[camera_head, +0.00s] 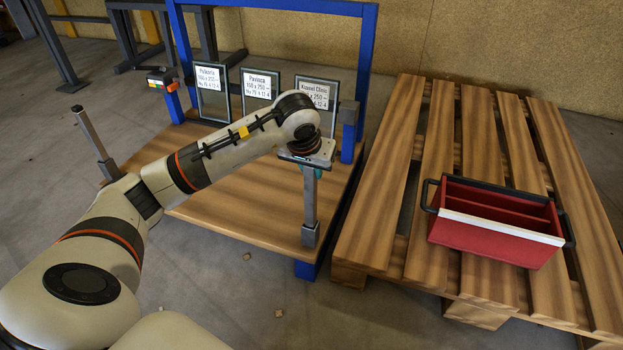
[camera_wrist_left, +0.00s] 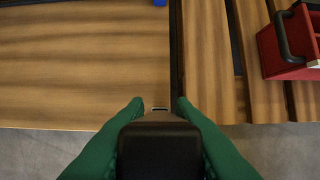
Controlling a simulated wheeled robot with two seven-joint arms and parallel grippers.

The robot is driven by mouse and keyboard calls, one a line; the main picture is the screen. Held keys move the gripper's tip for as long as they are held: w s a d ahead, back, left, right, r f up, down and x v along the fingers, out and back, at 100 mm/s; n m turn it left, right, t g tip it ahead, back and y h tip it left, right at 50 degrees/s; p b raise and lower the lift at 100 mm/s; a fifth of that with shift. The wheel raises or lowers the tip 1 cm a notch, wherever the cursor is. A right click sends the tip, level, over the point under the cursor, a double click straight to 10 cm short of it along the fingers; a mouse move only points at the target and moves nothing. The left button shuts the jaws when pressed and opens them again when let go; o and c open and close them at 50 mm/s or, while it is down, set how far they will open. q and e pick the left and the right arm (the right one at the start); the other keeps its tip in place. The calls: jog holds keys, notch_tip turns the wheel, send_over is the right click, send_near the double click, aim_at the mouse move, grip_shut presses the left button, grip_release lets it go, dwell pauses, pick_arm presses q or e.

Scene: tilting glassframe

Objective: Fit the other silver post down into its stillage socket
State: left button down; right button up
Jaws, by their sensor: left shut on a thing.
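My left gripper (camera_head: 310,168) is shut on the upper end of a silver post (camera_head: 310,200) above the stillage's front right corner. The post stands about upright. Its lower end meets the grey socket (camera_head: 310,236) there; I cannot tell how deep it sits. In the left wrist view the green fingers (camera_wrist_left: 160,112) flank the post's dark top (camera_wrist_left: 160,148), which hides what is below. The other silver post (camera_head: 90,132) stands at the front left corner, leaning in the picture, its foot partly behind my arm. My right gripper is not in view.
The wooden stillage deck (camera_head: 235,215) has a blue frame (camera_head: 367,65) at its back. Three labelled glass frames (camera_head: 262,88) stand towards the back. A wooden pallet (camera_head: 400,190) to the right carries a red toolbox (camera_head: 495,225). Small bits lie on the floor in front.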

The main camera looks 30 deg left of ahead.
pick_arm(q)
jog(key=shift+f, duration=0.5)
jog(key=shift+r, duration=0.1)
jog(key=c, duration=1.2)
grip_release()
jog(key=shift+c, duration=0.2)
